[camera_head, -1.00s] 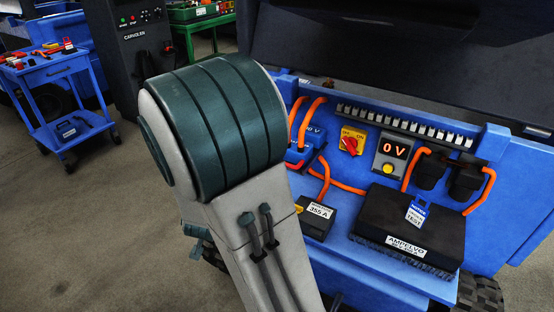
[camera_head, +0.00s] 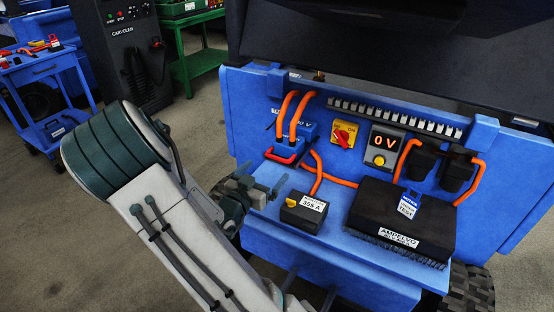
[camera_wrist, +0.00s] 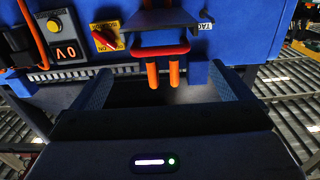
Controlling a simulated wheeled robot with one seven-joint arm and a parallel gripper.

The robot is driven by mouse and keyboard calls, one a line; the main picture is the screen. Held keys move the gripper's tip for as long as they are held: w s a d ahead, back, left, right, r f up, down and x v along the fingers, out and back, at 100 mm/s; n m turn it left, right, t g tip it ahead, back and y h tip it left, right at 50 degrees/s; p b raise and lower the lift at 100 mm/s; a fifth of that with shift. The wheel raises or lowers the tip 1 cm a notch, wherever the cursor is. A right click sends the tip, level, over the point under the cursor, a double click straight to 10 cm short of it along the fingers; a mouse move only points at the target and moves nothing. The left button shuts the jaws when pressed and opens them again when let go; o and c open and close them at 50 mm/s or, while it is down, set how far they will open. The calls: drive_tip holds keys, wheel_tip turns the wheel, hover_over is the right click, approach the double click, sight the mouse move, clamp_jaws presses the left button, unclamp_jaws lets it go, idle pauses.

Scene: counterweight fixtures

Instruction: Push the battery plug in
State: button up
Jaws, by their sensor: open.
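The battery plug is a blue block with a red U-shaped handle (camera_head: 281,157), at the left of the blue bay below two looping orange cables. In the wrist view, which is upside down, the red handle (camera_wrist: 160,50) and two orange cable ends lie ahead, centred between my fingers. My gripper (camera_head: 270,189) is open and empty, in front of the plug and below it to the left in the head view. In the wrist view my gripper (camera_wrist: 160,88) has its fingers wide apart, not touching the handle. How deep the plug sits is unclear.
A red switch on a yellow plate (camera_head: 342,136) and a display reading 0 V (camera_head: 385,144) sit right of the plug. A black box (camera_head: 303,211) marked 355 A and a large black AMPELVO unit (camera_head: 402,221) stand on the blue shelf. Orange cables cross behind them.

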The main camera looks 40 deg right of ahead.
sight(276, 159)
drive_tip(key=x, duration=0.8)
drive_tip(key=shift+w, duration=0.1)
drive_tip(key=shift+c, duration=0.2)
